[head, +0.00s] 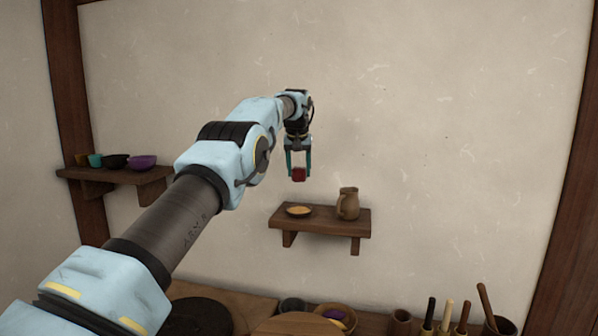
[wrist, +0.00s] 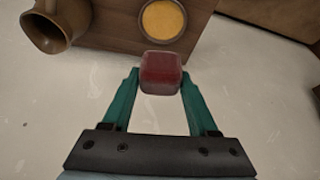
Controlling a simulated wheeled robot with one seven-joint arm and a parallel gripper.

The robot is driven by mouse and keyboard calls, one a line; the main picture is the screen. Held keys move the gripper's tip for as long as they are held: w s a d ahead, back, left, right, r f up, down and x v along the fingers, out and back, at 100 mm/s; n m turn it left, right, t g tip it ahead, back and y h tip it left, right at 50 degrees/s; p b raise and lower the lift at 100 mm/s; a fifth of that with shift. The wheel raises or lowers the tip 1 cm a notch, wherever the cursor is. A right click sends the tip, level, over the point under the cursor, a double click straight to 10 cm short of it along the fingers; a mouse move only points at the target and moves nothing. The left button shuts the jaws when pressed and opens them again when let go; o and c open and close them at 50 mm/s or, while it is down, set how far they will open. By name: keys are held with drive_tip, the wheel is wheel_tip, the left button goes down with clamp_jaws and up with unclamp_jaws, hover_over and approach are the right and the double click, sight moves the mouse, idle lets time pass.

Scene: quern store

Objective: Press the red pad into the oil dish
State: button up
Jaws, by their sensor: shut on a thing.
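My gripper (head: 299,170) points down and is shut on the red pad (head: 299,175), a small dark red block. In the wrist view the pad (wrist: 160,73) sits between the tips of the two green fingers. The oil dish (head: 298,211) is a small round dish with yellow-orange contents on the wall shelf (head: 330,219). The pad is above the dish and apart from it in the head view. In the wrist view the dish (wrist: 162,21) lies just beyond the pad, with its whole round top in sight.
A brown jug (head: 348,204) stands on the same shelf, right of the dish. A left shelf (head: 115,173) holds several cups and bowls. Below, a bench carries bowls, a round board (head: 298,325) and several upright handled tools (head: 447,316). The wall above the shelf is bare.

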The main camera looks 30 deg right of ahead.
sight(299, 179)
drive_tip(key=c, duration=0.5)
drive_tip(key=shift+f+p, duration=0.3)
drive_tip(key=shift+f, duration=4.25)
drive_tip(key=shift+f, duration=0.6)
drive_tip(key=shift+r, duration=3.6)
